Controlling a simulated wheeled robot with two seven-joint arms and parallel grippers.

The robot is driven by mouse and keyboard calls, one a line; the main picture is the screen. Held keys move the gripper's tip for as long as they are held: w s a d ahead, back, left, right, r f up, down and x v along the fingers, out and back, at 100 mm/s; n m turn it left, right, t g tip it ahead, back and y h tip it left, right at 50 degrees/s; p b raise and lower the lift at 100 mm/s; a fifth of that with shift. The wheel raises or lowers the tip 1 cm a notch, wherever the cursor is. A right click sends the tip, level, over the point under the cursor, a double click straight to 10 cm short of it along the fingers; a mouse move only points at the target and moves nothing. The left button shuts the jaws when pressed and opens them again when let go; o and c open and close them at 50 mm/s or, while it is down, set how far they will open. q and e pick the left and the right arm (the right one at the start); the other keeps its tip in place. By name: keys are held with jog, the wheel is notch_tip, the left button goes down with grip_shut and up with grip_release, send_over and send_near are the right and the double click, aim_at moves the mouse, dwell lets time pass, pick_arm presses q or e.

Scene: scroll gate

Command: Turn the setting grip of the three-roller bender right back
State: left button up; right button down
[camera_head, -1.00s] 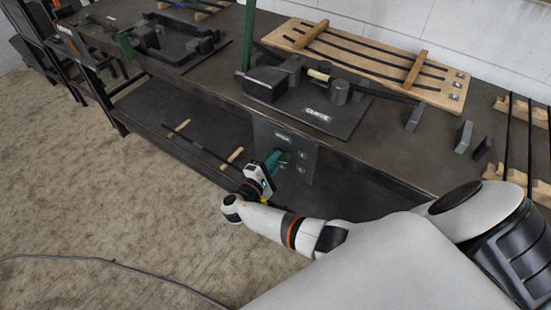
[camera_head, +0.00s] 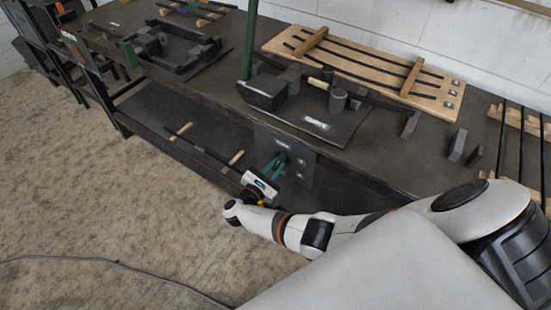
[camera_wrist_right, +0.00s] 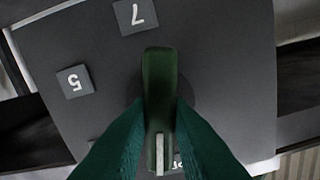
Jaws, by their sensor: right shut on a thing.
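The setting grip (camera_wrist_right: 159,78) is a green bar with a pale stripe at its lower end in the wrist view, on a dark panel (camera_wrist_right: 225,65). A further marking at the bottom is mostly hidden. My right gripper (camera_wrist_right: 160,112) is shut on the grip, one green finger on each side. In the head view, the right gripper (camera_head: 276,166) reaches the panel (camera_head: 301,164) on the bench front; the grip is mostly hidden there. My left gripper is out of view.
The dark bench (camera_head: 395,160) carries a black machine on a plate (camera_head: 335,133) above the panel. A wooden board with dark strips (camera_head: 365,75) lies behind it, and wooden racks (camera_head: 520,120) are at the right. A cable (camera_head: 120,264) crosses the open floor.

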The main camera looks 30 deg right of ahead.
jog(key=shift+n, duration=1.1)
jog(key=shift+f, duration=0.1)
jog(key=c, duration=1.3)
grip_release()
jog(key=shift+a, duration=0.1)
jog(key=v, duration=1.2)
jog(key=shift+s, duration=0.1)
